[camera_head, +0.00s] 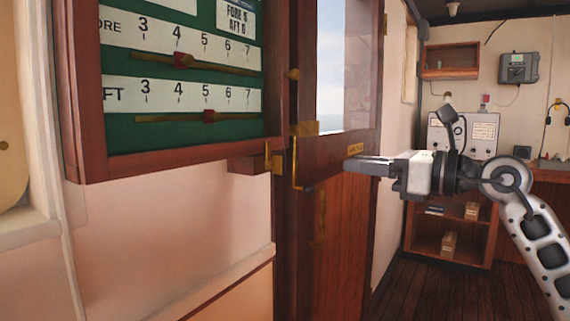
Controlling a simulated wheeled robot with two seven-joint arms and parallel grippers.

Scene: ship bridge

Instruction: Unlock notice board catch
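The notice board (185,135) is a green panel in a dark red wooden frame, at the upper left, with white draught scales and red markers. A small brass catch (268,158) shows at the lower right corner of its frame, beside a wooden block (245,164). My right gripper (348,165) is to the right of the catch, apart from it, in front of the door, with its fingers pointing left. The fingers are seen edge-on, so their gap cannot be told; nothing shows between them. My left gripper is not in view.
A wooden door (338,220) with a window and brass fittings (305,128) stands right of the board. A wooden shelf unit (450,240) and a wall-mounted grey device (518,68) are at the back right. Dark floor (425,296) shows clear at the bottom.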

